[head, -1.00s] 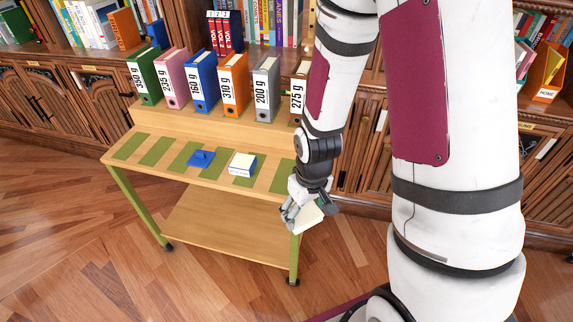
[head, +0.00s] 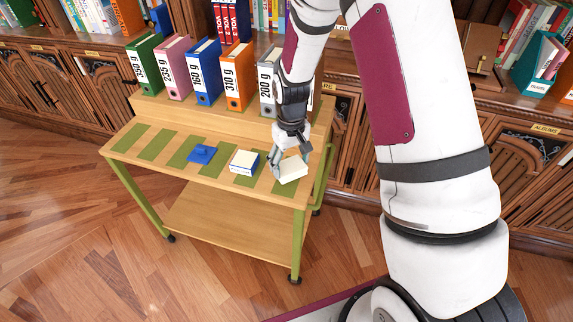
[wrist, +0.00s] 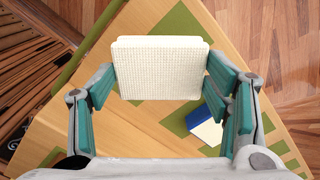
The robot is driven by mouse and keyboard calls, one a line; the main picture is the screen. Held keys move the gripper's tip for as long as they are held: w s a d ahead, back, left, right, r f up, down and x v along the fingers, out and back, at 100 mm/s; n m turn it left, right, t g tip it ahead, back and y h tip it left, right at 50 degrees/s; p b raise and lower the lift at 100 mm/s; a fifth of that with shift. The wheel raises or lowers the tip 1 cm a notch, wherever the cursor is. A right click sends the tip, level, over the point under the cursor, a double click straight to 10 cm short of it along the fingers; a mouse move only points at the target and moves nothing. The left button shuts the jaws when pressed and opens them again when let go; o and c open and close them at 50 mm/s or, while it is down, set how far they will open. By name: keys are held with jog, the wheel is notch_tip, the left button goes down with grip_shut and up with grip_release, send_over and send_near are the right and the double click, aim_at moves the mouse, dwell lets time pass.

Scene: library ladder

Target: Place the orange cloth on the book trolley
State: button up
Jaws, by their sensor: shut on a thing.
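No orange cloth can be made out in either view. My gripper (head: 284,162) is shut on a cream block (head: 293,169) with a woven-looking face. The wrist view shows this block (wrist: 160,68) between the two teal-padded fingers. The book trolley (head: 228,238) is light wood with green legs and green strips on its upper deck. The block is over the right end of that deck, near the last strip. I cannot tell whether it touches the deck.
A blue-and-white box (head: 244,162) and a flat blue object (head: 202,154) lie on the deck, left of the block. Weight-labelled binders, including an orange one (head: 238,77), stand on the trolley's raised back step. Bookshelves are behind; floor is clear in front.

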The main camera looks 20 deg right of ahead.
aim_at(287, 160)
jog(key=shift+w+a+f, duration=0.1)
jog(key=shift+w+f, duration=0.05)
jog(key=shift+w, duration=1.1)
jog(key=shift+f, duration=1.7)
jog(key=o, duration=1.1)
